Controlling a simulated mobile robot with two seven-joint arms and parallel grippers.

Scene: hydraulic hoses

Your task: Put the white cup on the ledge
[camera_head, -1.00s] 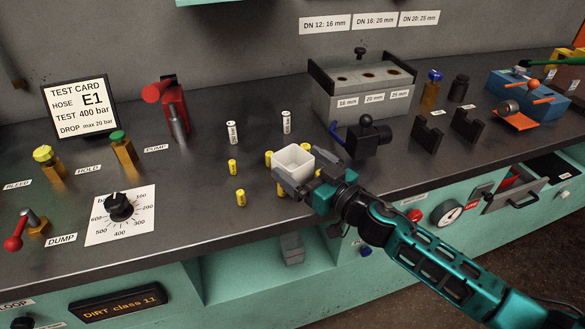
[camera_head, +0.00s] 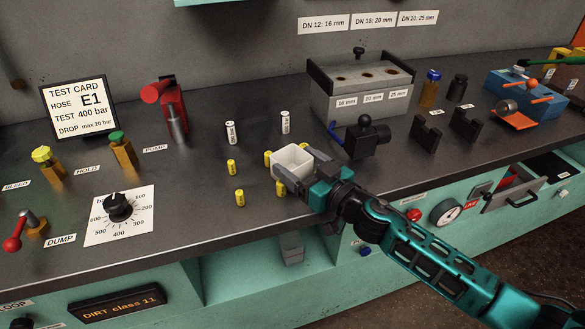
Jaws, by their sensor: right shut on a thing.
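The white cup (camera_head: 291,159) is a small square-mouthed, open-topped cup over the front middle of the dark bench. My right gripper (camera_head: 292,178) is shut on the cup, with its fingers along the cup's near sides. I cannot tell whether the cup's base touches the bench. Small yellow cylinders stand close by; one (camera_head: 268,157) is just left of the cup, and another (camera_head: 281,188) is partly hidden below it. I cannot tell which surface is the ledge. My left gripper is not in view.
Two yellow cylinders (camera_head: 239,197) and two white labelled cylinders (camera_head: 285,122) stand left of and behind the cup. A black camera-like device (camera_head: 367,137) and a grey block with holes (camera_head: 362,90) stand to the right. A dial card (camera_head: 120,215) lies at left.

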